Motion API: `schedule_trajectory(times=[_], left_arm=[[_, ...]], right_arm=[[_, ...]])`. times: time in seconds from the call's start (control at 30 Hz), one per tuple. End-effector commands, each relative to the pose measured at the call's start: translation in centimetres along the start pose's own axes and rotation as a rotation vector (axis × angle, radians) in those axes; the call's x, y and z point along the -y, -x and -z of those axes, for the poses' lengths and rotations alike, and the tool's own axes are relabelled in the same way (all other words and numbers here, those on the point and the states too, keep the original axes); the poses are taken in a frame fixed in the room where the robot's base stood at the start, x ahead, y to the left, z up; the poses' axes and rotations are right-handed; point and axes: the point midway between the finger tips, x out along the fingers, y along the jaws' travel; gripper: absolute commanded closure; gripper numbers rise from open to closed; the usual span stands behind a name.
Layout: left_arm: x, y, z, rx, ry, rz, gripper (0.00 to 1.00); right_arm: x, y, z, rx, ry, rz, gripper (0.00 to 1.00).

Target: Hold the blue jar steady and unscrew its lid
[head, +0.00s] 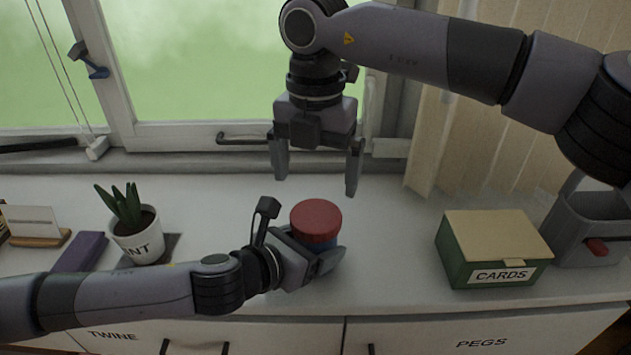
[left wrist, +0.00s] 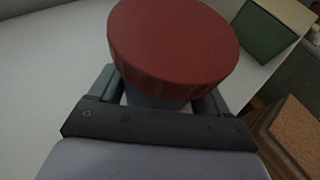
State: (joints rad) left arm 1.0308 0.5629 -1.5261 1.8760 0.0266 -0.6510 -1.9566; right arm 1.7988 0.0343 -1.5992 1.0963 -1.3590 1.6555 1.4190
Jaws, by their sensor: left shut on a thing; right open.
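The blue jar (head: 322,243) stands upright on the white counter, with its red lid (head: 316,219) on top. Only a thin band of blue shows under the lid in the head view. My left gripper (head: 325,260) comes in from the left and is shut around the jar's body below the lid. In the left wrist view the red lid (left wrist: 172,45) fills the top middle, and most of the jar is hidden beneath it. My right gripper (head: 315,180) points down, open and empty, above the lid and apart from it.
A green box labelled CARDS (head: 495,249) stands to the right, with a grey caddy (head: 590,230) beside it. A potted plant (head: 136,235) and a purple block (head: 80,252) are at the left. The window (head: 240,70) is behind. Counter between jar and green box is clear.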

Motion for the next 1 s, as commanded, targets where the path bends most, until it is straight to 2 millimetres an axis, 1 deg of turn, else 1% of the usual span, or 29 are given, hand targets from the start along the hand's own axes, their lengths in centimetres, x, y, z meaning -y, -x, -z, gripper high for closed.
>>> schedule_trajectory(times=[0.07,0.17,0.4,0.6,0.77,1.0], left_arm=[[0.0,0.0,0.0,0.000,0.000,0.000,1.00],[0.0,0.0,0.0,0.000,0.000,0.000,1.00],[0.0,0.0,0.0,0.001,0.000,0.000,1.00],[0.0,0.0,0.0,0.001,0.000,0.000,1.00],[0.0,0.0,0.0,0.000,0.000,0.000,1.00],[0.0,0.0,0.0,0.001,0.000,0.000,1.00]], right_arm=[[0.0,0.1,0.0,-0.002,-0.032,0.001,0.00],[0.1,-0.7,0.0,-0.002,-0.044,0.002,0.00],[0.1,-4.5,0.0,-0.003,-0.044,0.003,0.00],[0.1,-6.8,0.0,-0.002,-0.043,0.002,0.00],[0.1,-7.5,0.0,0.000,-0.043,0.001,0.00],[0.1,-7.6,0.0,-0.001,-0.042,0.001,0.00]])
